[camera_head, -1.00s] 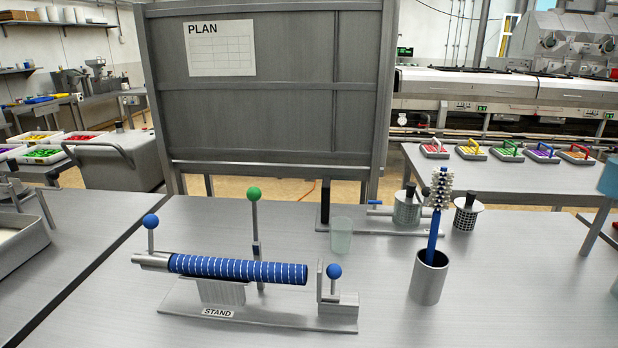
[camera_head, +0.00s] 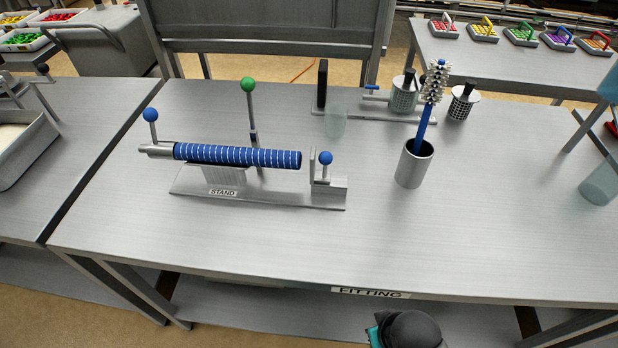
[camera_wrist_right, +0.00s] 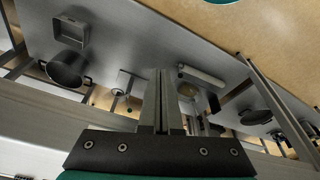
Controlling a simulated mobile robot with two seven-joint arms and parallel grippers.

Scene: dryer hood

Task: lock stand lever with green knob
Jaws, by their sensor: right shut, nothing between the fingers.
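The lever's green knob (camera_head: 248,84) is in the head view, on top of a thin upright rod (camera_head: 252,115) behind the blue striped roller (camera_head: 237,155). The roller lies level on the metal stand (camera_head: 312,195), which carries a STAND label. A blue knob on a rod (camera_head: 150,115) stands at the left end, and another blue knob (camera_head: 325,158) sits by the right end block. My right gripper (camera_wrist_right: 163,75) is shut and empty in the right wrist view, apart from the lever. My left gripper is out of view.
A metal cup (camera_head: 413,165) holding a blue-handled brush (camera_head: 428,105) stands right of the stand. The front of the table (camera_head: 280,245) is clear.

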